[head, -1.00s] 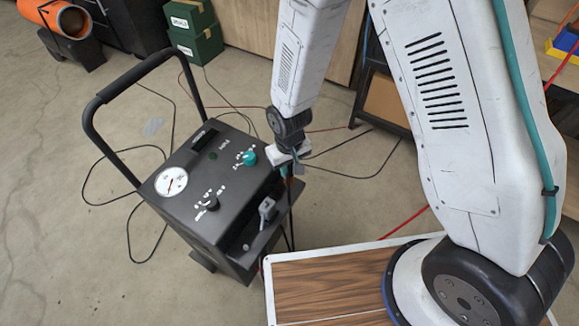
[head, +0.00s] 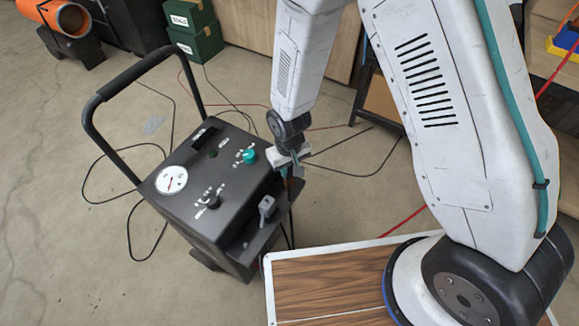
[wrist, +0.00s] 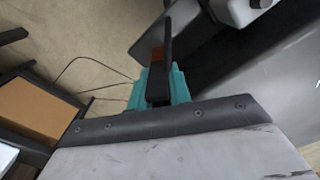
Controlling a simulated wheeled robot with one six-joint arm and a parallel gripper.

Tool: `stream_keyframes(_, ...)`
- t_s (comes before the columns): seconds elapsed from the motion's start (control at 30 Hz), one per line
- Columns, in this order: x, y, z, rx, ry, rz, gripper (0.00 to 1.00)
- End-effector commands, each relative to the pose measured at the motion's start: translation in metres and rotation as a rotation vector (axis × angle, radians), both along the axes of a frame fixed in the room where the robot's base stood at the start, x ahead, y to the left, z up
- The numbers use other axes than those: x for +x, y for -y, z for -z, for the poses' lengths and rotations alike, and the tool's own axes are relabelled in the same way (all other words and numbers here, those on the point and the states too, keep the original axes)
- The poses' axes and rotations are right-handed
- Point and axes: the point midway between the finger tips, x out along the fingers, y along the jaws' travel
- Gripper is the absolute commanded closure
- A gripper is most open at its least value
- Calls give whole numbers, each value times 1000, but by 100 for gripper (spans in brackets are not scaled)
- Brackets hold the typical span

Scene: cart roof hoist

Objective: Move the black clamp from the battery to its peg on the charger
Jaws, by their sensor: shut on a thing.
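My gripper (wrist: 160,86), with teal fingers, is shut on the black clamp (wrist: 167,48), whose dark handle stands up between the fingers in the wrist view. In the head view my gripper (head: 291,168) is just above and beside the right edge of the charger (head: 228,176). The clamp is too small there to make out clearly. The charger is a black box with a dial, knobs and a tall handle. A grey clamp-like piece (head: 267,206) sits on its front ledge; I cannot tell which peg is the black clamp's. I cannot identify the battery in either view.
A wood-topped surface with a white edge (head: 268,282) lies in front right of the charger. Black cables and a red cable lie on the floor. Green boxes (head: 195,30) and an orange cylinder (head: 62,18) stand at the back.

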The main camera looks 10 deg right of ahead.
Motion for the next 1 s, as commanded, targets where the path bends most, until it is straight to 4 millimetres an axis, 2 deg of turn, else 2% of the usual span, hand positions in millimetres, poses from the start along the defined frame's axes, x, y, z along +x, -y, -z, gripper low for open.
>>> stream_keyframes(0.6, 0, 0, 16, 0, -1, 0, 100)
stream_keyframes(0.63, 0, 0, 15, 0, 0, 0, 72)
stream_keyframes(0.7, 0, 0, 15, 0, 0, 0, 55)
stream_keyframes(1.0, 0, 0, 13, 0, 0, 0, 55)
